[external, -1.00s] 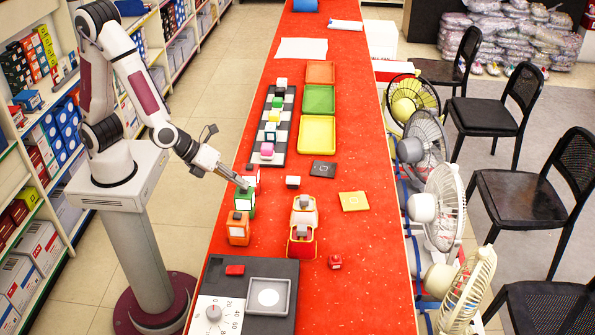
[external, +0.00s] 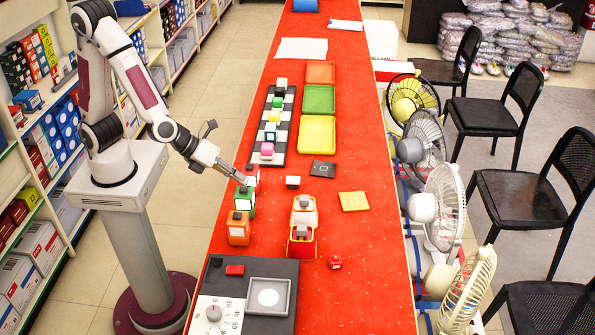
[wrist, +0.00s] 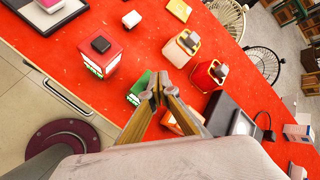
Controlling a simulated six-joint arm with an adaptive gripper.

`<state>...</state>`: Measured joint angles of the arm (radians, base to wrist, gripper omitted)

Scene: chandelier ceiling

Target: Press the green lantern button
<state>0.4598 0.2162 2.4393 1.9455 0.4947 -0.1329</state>
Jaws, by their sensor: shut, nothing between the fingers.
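The green lantern (external: 244,204) stands on the red table near its left edge, between the red lantern (external: 253,175) and the orange lantern (external: 238,230). My gripper (external: 241,180) is shut and empty, with its tips close above the green lantern's top. In the wrist view the shut fingertips (wrist: 154,90) cover part of the green lantern (wrist: 134,98). Its button is not clearly visible there. I cannot tell whether the tips touch it. The red lantern (wrist: 102,52) with a dark top button stands at upper left in the wrist view.
Two more lanterns, one cream (external: 304,210) and one red and yellow (external: 301,245), stand to the right. A dark panel with a dial (external: 214,313) and a grey tray (external: 268,297) is at the near end. A checkered board (external: 277,147) with blocks lies farther back.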

